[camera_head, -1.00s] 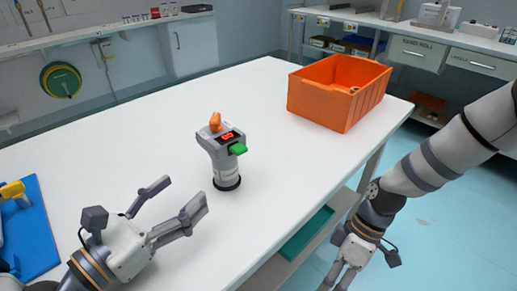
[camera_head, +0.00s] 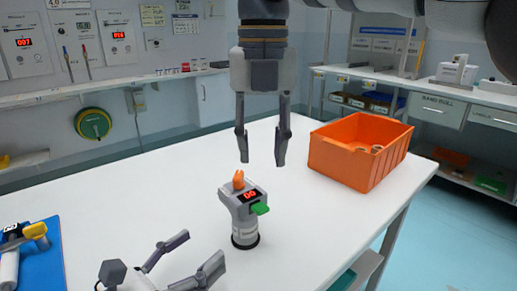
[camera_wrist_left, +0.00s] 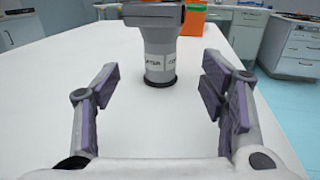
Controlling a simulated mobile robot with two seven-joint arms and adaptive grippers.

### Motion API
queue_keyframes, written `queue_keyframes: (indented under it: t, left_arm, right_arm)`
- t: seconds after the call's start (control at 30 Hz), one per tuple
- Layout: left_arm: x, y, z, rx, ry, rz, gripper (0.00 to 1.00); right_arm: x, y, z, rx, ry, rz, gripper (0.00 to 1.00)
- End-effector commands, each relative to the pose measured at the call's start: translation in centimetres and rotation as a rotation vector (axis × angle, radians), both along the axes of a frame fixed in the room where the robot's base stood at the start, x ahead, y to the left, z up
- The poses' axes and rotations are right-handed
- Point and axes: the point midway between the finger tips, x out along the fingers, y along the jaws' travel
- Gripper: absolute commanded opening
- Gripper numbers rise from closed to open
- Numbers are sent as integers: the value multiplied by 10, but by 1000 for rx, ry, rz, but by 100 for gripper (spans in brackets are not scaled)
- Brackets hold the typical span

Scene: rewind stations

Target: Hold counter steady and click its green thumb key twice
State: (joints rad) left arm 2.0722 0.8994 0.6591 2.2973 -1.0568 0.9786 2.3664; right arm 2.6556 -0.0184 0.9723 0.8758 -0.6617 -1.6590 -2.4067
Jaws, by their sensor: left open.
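The counter (camera_head: 245,228) stands upright on the white table, with a grey grip, a dark round base and a lit red display. Its green thumb key (camera_head: 260,209) sticks out on the right side, and an orange part (camera_head: 238,180) is on top. My left gripper (camera_head: 203,250) is open and empty, low in front of the counter. In the left wrist view the counter's shaft (camera_wrist_left: 160,52) stands just beyond the open fingertips, centred between them; its top is cut off. My right gripper (camera_head: 262,162) points down, open and empty, above and slightly right of the counter.
An orange bin (camera_head: 340,160) with some items inside stands at the table's right back. A blue mat (camera_head: 42,262) with a yellow-handled tool lies at the left edge. The white table (camera_head: 130,195) around the counter is clear. Shelves line the back wall.

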Motion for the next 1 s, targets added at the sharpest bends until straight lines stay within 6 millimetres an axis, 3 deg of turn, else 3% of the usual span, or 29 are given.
queue_keyframes:
  t: [0.17,0.53,0.93,1.0]
  left_arm:
    - [18,-18,0,1,-3,-4,65]
    - [79,-71,0,1,-2,-2,65]
    - [90,-80,0,-1,-1,0,65]
    - [89,-80,0,-1,-1,0,52]
  right_arm:
    - [-1,3,1,-5,-2,18,33]
    - [-1,3,1,-3,-1,15,33]
    - [-1,3,1,-3,-1,14,33]
    - [-1,3,1,-3,-1,14,33]
